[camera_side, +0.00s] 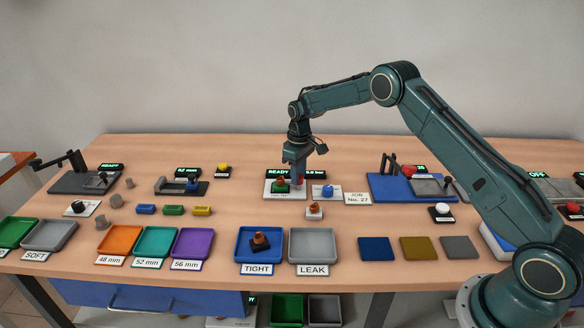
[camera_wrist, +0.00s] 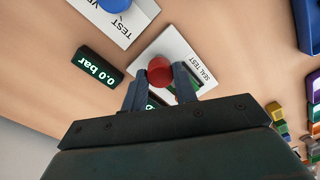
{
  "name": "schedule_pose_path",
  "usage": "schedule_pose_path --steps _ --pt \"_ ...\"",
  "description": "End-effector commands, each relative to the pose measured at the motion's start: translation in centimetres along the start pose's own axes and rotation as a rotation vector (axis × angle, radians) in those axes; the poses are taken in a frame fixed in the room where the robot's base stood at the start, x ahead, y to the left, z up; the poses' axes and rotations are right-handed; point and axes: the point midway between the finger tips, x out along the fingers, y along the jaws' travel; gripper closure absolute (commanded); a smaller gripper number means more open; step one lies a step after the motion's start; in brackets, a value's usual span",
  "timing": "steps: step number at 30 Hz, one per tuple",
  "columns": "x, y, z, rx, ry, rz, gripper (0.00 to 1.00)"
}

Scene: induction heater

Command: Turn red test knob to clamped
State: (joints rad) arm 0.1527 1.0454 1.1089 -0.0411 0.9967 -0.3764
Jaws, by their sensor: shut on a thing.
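The red test knob (camera_wrist: 159,70) is at the white seal test plate (camera_wrist: 182,52) in the wrist view. My gripper (camera_wrist: 160,82) has one finger on each side of the knob and is shut on it. In the side view my gripper (camera_side: 295,178) points straight down over the seal test plate (camera_side: 272,195), and its fingers largely hide the knob. A green fixture (camera_side: 281,187) with an orange-brown top stands on that plate, left of the fingers. How far the knob is turned cannot be told.
A blue knob (camera_side: 326,191) on its own plate stands just right. The pressure display (camera_wrist: 96,68) reads 0.0 bar. An orange-topped part (camera_side: 314,207) stands in front. The blue TIGHT tray (camera_side: 240,246) holds a similar part; the grey LEAK tray (camera_side: 314,246) is empty.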

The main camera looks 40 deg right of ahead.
Motion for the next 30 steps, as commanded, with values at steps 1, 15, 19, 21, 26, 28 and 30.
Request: schedule_pose_path --steps 1,15,19,21,26,28,30 --pt "-0.11 0.02 -0.03 -0.019 0.000 0.001 0.94" --pt "-0.12 0.01 -0.05 -0.073 0.000 0.001 0.94" --pt "-0.13 0.01 -0.05 -0.073 0.000 0.001 0.94" --pt "-0.12 0.01 -0.05 -0.072 0.000 0.001 0.60" --pt "-0.07 0.01 -0.03 -0.071 -0.001 0.001 0.50" --pt "-0.06 0.01 -0.03 -0.071 -0.001 0.000 0.50" --pt "-0.04 0.00 -0.02 -0.071 -0.001 0.000 0.50"
